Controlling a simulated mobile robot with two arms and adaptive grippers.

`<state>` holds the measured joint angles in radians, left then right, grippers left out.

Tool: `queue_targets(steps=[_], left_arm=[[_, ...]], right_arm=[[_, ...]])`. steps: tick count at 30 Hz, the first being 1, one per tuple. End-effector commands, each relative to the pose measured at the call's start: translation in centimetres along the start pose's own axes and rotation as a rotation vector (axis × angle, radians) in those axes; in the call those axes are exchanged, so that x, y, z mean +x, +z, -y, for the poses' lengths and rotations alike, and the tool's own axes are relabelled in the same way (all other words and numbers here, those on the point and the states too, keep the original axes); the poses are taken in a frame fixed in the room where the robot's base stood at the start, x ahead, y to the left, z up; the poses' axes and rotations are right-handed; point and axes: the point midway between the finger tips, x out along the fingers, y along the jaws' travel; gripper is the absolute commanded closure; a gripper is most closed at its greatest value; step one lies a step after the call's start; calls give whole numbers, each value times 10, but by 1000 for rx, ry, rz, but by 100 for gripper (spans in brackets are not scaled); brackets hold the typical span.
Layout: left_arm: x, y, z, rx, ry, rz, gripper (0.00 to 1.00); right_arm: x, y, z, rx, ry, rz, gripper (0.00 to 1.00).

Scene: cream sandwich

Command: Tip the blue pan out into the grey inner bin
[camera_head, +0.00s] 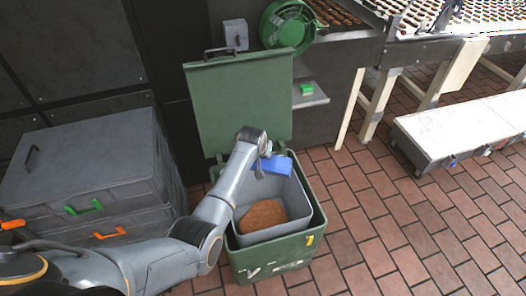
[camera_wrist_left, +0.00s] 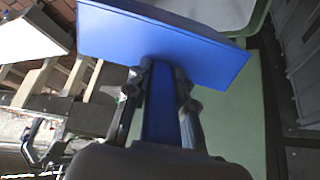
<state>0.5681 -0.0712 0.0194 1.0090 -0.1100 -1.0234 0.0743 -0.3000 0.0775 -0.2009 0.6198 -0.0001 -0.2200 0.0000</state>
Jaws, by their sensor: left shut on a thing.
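The blue pan (camera_head: 276,166) is over the back part of the grey inner bin (camera_head: 300,206), near its rim in the head view. My left gripper (camera_head: 259,158) is shut on the pan's handle. In the left wrist view, the handle runs between the fingers of my left gripper (camera_wrist_left: 164,82), and the blue pan (camera_wrist_left: 165,42) shows as a broad, tilted blue face. I cannot tell whether anything is in the pan. A brown, crumbly mass (camera_head: 262,216) lies inside the inner bin. My right gripper is out of view.
The inner bin sits in a green outer bin (camera_head: 272,262) with its lid (camera_head: 240,100) raised behind. Grey drawers (camera_head: 85,165) stand left. A conveyor (camera_head: 385,40) and a low white-topped unit (camera_head: 455,130) are right. Brick floor is clear in front right.

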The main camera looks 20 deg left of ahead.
Motion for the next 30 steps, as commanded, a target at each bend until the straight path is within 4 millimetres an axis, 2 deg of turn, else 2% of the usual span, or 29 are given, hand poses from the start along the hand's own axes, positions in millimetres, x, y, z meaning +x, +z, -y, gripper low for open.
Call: queue_targets(steps=[1,5,8,12,24,27,30], left_arm=[[-7,0,0,1,-1,-60,100],[-9,-2,0,1,-1,-241,100],[-12,-4,0,1,0,-386,100],[-16,-8,0,-1,1,-582,100],[-33,-20,0,-2,0,-944,100],[-38,-24,0,-1,0,-995,100],[-43,-26,0,0,0,-1020,100]], right_arm=[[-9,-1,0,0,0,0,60],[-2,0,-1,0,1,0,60],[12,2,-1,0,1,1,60],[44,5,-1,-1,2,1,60],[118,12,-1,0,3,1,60],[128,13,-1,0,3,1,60],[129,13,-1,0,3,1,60]])
